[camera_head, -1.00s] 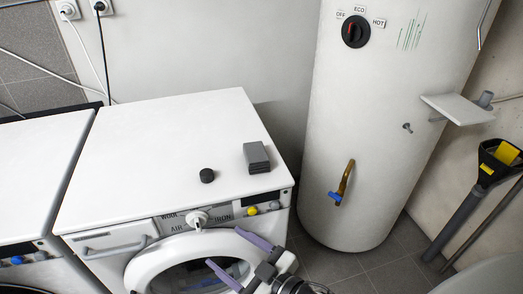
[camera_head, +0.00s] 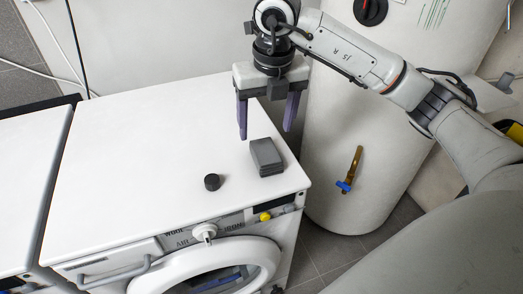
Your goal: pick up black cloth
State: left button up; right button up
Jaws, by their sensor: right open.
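The black cloth (camera_head: 267,157) is a dark grey folded block lying on the white washing machine top (camera_head: 130,150), near its right front corner. My right gripper (camera_head: 266,133) points down above and just behind the cloth. Its two purple fingers are apart with nothing between them, and they look clear of the cloth. My left gripper is not in view.
A small black round puck (camera_head: 212,182) sits on the machine top, left of the cloth. A white boiler (camera_head: 350,190) with a brass, blue-handled tap stands close on the right. The top's left and middle are clear.

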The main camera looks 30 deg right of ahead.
aim_at(267, 150)
jog(key=f, duration=0.3)
jog(key=shift+w+d+f, duration=0.2)
jog(key=shift+d+f, duration=0.05)
jog(key=shift+d, duration=0.1)
jog(key=shift+w+d+f+p, duration=0.1)
jog(key=shift+w+f+p, duration=0.1)
jog(key=shift+f, duration=0.85)
jog(key=shift+w+f+p, duration=0.1)
jog(key=shift+f+p, duration=0.05)
jog(key=shift+f, duration=0.85)
jog(key=shift+w+d+f+p, duration=0.1)
jog(key=shift+f+p, duration=0.1)
jog(key=shift+f, duration=0.85)
jog(key=shift+c, duration=0.5)
jog(key=c, duration=1)
